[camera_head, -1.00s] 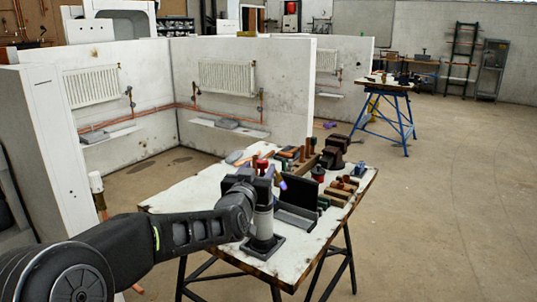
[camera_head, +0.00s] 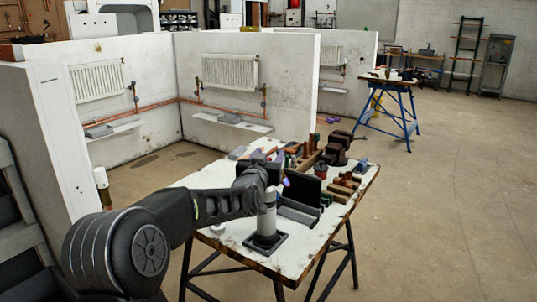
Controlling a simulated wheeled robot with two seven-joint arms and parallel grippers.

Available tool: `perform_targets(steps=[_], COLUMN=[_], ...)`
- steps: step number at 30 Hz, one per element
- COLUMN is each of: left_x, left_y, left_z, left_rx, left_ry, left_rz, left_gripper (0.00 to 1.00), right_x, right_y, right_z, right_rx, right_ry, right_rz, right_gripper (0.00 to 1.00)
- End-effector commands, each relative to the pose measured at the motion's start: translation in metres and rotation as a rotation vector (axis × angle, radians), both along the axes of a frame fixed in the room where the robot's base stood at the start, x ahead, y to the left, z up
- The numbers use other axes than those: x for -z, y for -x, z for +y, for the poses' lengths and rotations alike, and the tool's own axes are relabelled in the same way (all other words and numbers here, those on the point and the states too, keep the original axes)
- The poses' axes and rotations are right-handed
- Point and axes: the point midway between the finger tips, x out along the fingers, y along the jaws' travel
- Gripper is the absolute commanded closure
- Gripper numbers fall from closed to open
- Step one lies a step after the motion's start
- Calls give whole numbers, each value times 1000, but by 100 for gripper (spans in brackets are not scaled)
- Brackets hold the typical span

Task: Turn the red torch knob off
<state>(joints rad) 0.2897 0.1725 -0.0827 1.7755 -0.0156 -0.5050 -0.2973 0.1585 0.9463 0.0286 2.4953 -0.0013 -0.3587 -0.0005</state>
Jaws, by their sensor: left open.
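The torch (camera_head: 267,224) stands upright on a square black base near the front of the worktable. Its body is a pale grey cylinder, and a small purple flame (camera_head: 286,182) shows at its nozzle on the right. The red knob is hidden behind my left gripper. My left gripper (camera_head: 266,172) is open, at the top of the torch. I cannot tell whether it touches the knob. My right gripper is out of view.
The worktable (camera_head: 215,239) holds a dark open case (camera_head: 303,191) just right of the torch, with wooden blocks, a small red-topped pot (camera_head: 320,170) and a dark vice (camera_head: 337,150) behind. Walled radiator bays stand at the back left. The floor at right is clear.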

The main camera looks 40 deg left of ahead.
Motion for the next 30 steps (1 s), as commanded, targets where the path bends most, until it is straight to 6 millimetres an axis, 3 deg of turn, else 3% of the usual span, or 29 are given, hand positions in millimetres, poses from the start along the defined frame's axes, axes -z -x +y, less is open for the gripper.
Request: perform_targets(steps=[8, 26, 30], left_x=[0, 0, 0], left_y=[-1, -1, -1], left_z=[0, 0, 0], left_rx=[0, 1, 1], left_ry=[0, 0, 0], left_rz=[-1, 0, 0], left_gripper=[50, 99, 100], right_x=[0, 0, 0], right_y=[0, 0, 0], right_z=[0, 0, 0], right_rx=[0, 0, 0], right_ry=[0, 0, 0], right_rz=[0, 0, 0], right_gripper=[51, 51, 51])
